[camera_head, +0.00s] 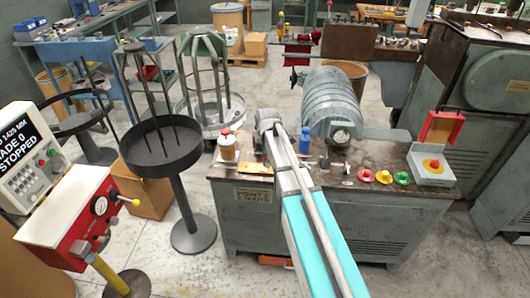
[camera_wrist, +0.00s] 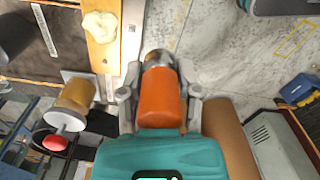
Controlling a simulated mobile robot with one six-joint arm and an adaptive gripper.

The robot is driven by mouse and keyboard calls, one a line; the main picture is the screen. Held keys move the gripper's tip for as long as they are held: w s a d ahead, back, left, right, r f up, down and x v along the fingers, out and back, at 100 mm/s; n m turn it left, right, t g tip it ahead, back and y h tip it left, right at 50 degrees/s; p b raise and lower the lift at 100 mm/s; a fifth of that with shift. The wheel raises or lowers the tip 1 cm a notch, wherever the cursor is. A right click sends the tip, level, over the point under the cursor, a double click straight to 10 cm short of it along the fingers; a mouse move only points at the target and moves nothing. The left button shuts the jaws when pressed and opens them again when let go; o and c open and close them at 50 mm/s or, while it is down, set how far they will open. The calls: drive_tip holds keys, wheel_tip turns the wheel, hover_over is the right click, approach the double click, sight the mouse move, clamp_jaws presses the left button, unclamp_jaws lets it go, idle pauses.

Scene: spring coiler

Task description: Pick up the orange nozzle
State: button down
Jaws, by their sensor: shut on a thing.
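The orange nozzle (camera_wrist: 160,100) shows in the wrist view as an orange body with a grey metal end. It sits between the two grey fingers of my gripper (camera_wrist: 160,92), which are closed on its sides. In the head view, my gripper (camera_head: 268,120) is over the left back part of the grey bench top (camera_head: 300,178). My arm hides the nozzle there. Whether the nozzle touches anything below it is hard to tell.
A jar with a red cap (camera_head: 228,148) stands left of my gripper; a blue bottle (camera_head: 305,141) stands to its right. The large coiled drum (camera_head: 335,98) is behind.

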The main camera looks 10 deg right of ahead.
drive_tip(key=shift+s+r+p, duration=0.25)
drive_tip(key=shift+s+r, duration=0.1)
drive_tip(key=shift+s, duration=0.45)
drive_tip(key=shift+s+r+p, duration=0.3)
drive_tip(key=shift+s+r, duration=0.05)
drive_tip(key=shift+s, duration=0.4)
drive_tip(key=shift+s+r+p, duration=0.25)
drive_tip(key=shift+s+r, duration=0.1)
drive_tip(key=shift+s, duration=0.45)
drive_tip(key=shift+a, duration=0.1)
